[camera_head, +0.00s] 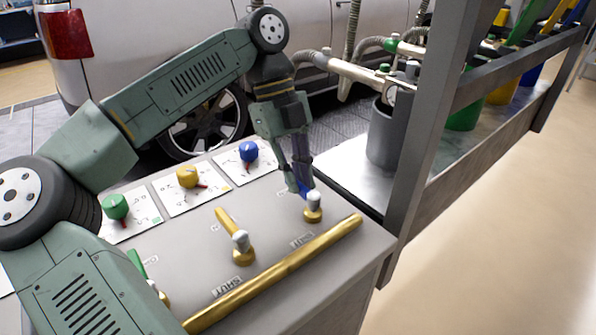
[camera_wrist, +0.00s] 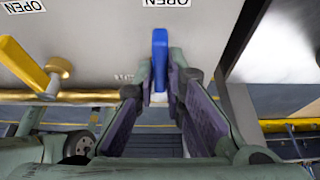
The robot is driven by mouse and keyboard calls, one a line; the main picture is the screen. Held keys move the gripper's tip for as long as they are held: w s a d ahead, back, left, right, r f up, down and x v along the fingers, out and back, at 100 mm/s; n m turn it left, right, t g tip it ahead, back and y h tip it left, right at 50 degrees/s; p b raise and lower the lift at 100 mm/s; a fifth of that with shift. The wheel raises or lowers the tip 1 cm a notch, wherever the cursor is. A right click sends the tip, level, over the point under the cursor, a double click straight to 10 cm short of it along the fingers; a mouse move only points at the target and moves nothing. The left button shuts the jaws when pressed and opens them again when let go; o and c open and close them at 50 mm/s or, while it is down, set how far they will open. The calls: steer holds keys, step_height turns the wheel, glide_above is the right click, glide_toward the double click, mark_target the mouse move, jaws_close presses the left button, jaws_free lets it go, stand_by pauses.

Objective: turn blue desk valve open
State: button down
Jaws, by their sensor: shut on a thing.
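The blue desk valve (camera_wrist: 160,58) shows in the wrist view as a blue lever, upright in the picture, between my two fingertips. My gripper (camera_wrist: 159,75) is shut on this lever. In the head view my gripper (camera_head: 301,188) points down at the right part of the desk, and the blue lever (camera_head: 304,187) shows partly between the fingers. The lever's brass and white base (camera_head: 314,207) stands just right of the fingertips. The fingers hide part of the lever.
A yellow lever valve (camera_head: 232,230) stands left of it, and a green lever (camera_head: 136,262) is partly hidden by my arm. Blue (camera_head: 248,151), yellow (camera_head: 187,176) and green (camera_head: 115,206) knobs sit behind. A brass rail (camera_head: 280,270) runs along the front edge. A metal frame post (camera_head: 428,130) stands to the right.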

stand_by(0.4)
steer(key=c, duration=1.7)
jaws_free()
steer(key=shift+o, duration=0.2)
steer(key=v, duration=0.7)
steer(key=shift+w+r, duration=0.1)
steer(key=shift+r, duration=0.2)
